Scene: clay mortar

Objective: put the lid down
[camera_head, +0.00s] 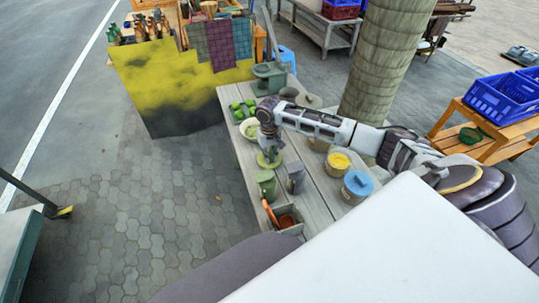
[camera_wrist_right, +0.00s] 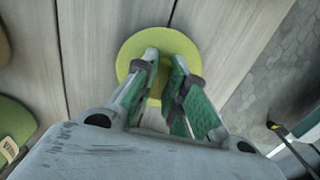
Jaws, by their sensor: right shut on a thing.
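The lid (camera_wrist_right: 166,37) is a round yellow-green disc in the right wrist view. My right gripper (camera_wrist_right: 167,62) is shut on it near its middle. The part between the fingertips is hidden by the fingers. In the head view the lid (camera_head: 268,160) shows as a green disc under my right gripper (camera_head: 267,147), over the left half of the plank table (camera_head: 320,195). I cannot tell whether the lid touches the table. My left gripper is not in view.
Close by stand a pale bowl (camera_head: 250,129), a tray of green fruit (camera_head: 241,110), a green container (camera_head: 265,184) and a grey one (camera_head: 295,180). A yellow-filled jar (camera_head: 338,163) and a blue-lidded jar (camera_head: 357,186) stand right. A box (camera_head: 289,219) holds an orange tool.

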